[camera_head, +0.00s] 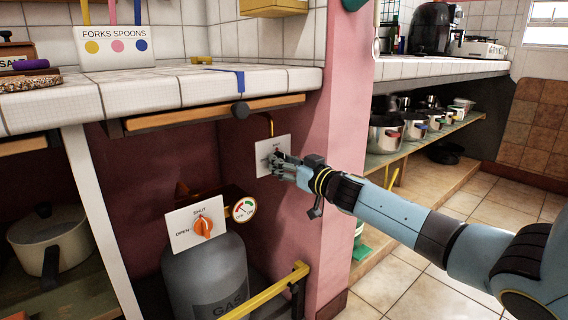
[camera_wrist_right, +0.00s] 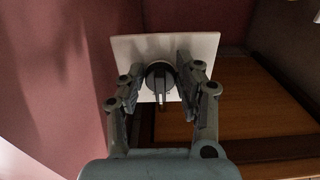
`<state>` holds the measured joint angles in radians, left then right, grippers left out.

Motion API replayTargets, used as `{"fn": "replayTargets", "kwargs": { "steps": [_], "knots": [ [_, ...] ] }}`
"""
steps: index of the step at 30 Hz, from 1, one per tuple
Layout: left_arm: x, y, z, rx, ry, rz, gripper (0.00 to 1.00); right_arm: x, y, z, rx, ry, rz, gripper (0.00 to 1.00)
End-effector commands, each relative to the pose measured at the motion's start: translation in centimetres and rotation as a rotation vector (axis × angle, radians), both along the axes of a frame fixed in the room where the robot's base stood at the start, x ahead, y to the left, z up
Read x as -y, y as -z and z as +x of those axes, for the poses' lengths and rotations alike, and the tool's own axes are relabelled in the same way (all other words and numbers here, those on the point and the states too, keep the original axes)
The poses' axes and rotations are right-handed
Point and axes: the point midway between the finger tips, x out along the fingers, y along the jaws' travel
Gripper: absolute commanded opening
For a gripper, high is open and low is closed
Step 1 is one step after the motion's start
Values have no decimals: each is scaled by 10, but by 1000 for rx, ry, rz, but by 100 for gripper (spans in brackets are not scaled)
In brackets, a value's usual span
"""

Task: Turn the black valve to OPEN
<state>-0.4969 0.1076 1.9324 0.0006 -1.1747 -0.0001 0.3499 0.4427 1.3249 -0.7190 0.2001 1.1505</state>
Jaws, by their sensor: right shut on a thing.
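The black valve (camera_wrist_right: 160,78) is a round dark knob with a ridge, mounted on a white plate (camera_wrist_right: 205,46) in the right wrist view. In the head view the same plate (camera_head: 262,147) is on the pink wall at the centre, with small print I cannot read. My right gripper (camera_head: 279,161) is at this plate and hides most of the knob. The ridge points down in that view. My left gripper is in neither view.
An orange valve (camera_head: 204,228) on a plate marked SHUT and OPEN is at a grey gas cylinder (camera_head: 207,280), beside a gauge (camera_head: 244,209). A yellow rail (camera_head: 268,291) runs below. A tiled counter (camera_head: 170,88) is above. Several pots (camera_head: 386,134) stand on a shelf at right.

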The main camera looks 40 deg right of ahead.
Motion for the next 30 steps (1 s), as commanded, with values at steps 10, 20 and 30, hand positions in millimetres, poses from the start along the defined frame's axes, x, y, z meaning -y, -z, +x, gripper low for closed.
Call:
{"fn": "replayTargets", "kwargs": {
  "steps": [10, 20, 30],
  "knots": [
    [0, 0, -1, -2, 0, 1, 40, 1, -1, 0, 7, 0, -87, 2],
    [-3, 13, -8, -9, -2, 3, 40, 3, -1, 0, 28, 1, -351, 2],
    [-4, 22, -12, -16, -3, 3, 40, 5, -2, 0, 53, 0, -676, 2]
  ]
}}
